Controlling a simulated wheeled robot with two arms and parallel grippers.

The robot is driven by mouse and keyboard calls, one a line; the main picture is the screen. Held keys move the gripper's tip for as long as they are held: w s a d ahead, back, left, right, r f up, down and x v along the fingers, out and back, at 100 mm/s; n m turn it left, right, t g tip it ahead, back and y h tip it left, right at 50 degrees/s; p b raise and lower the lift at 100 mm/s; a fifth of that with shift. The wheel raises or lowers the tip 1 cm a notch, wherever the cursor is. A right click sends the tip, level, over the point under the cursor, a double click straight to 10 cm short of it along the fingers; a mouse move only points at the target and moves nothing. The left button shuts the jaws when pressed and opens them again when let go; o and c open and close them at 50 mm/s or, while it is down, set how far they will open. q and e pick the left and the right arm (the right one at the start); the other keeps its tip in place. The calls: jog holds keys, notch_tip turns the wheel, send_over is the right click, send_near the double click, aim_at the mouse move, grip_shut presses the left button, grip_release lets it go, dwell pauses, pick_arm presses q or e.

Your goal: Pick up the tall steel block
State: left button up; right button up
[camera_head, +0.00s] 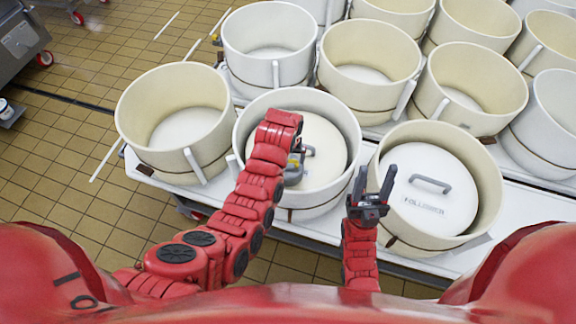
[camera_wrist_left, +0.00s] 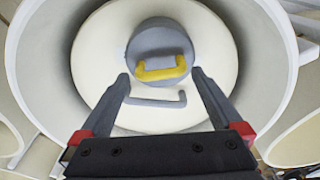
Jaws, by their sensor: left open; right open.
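The steel block (camera_wrist_left: 158,40) is a grey round block with a yellow handle (camera_wrist_left: 162,69). It stands on the pale lid (camera_wrist_left: 95,55) inside a white vat. In the head view only a grey and yellow part of it (camera_head: 294,170) seems to show beside my left arm, which covers the rest. My left gripper (camera_wrist_left: 160,76) is open, its fingertips on either side of the yellow handle in the picture; contact cannot be told. My right gripper (camera_head: 375,182) is open and empty, pointing up at the front right vat's edge.
The front right vat (camera_head: 486,170) holds a white lid (camera_head: 425,195) with a grey handle and lettering. More vats (camera_head: 370,60) stand close behind on the white platform (camera_head: 330,222). The tiled floor (camera_head: 60,140) at left is mostly clear.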

aim_at(288, 167)
pick_arm(q)
jog(key=shift+w+f, duration=0.1)
jog(key=shift+f, duration=1.15)
jog(key=shift+c, duration=0.2)
jog(key=shift+r, duration=0.1)
grip_shut()
